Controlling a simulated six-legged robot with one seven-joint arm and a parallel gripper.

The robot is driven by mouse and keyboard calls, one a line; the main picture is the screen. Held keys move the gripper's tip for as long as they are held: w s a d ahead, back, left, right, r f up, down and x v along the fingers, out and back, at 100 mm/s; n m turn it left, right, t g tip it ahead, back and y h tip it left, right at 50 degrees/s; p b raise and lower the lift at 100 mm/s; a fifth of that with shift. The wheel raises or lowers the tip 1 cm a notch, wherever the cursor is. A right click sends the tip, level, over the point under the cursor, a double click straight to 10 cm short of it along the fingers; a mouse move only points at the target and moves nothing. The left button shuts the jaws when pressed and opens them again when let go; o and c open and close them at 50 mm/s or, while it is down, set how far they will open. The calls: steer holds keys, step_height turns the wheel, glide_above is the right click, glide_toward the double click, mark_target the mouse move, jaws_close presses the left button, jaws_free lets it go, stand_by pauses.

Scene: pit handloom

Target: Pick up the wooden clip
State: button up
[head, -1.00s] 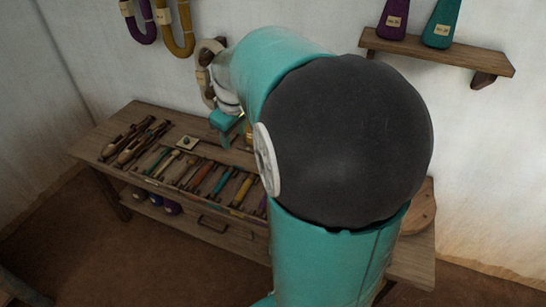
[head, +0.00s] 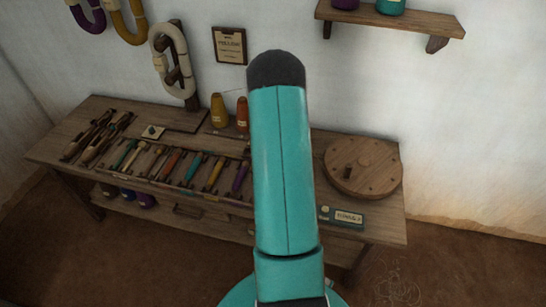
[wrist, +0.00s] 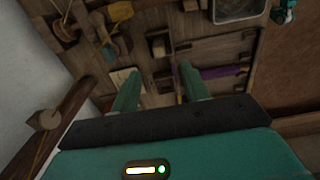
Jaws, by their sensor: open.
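My gripper (wrist: 156,72) shows in the wrist view with its two teal fingers spread apart and nothing held between them. It points toward the bench top, where several small wooden pieces lie. One dark wooden block (wrist: 159,46) is just beyond the fingertips. I cannot tell which piece, if any, is the wooden clip. In the head view my own teal arm stands upright in front of the bench and hides the gripper and part of the bench top.
The wooden bench (head: 60,150) carries a rack of colored bobbins (head: 190,168), shuttles (head: 97,135), yellow (head: 218,110) and orange (head: 242,115) cones, and a round wooden disc (head: 362,165). A wall shelf (head: 390,18) is at upper right. A purple bobbin (wrist: 222,72) lies right of my fingers.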

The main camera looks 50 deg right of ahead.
steer(key=f, duration=1)
steer(key=shift+w+f, duration=0.2)
steer(key=shift+f, duration=0.1)
jaws_close()
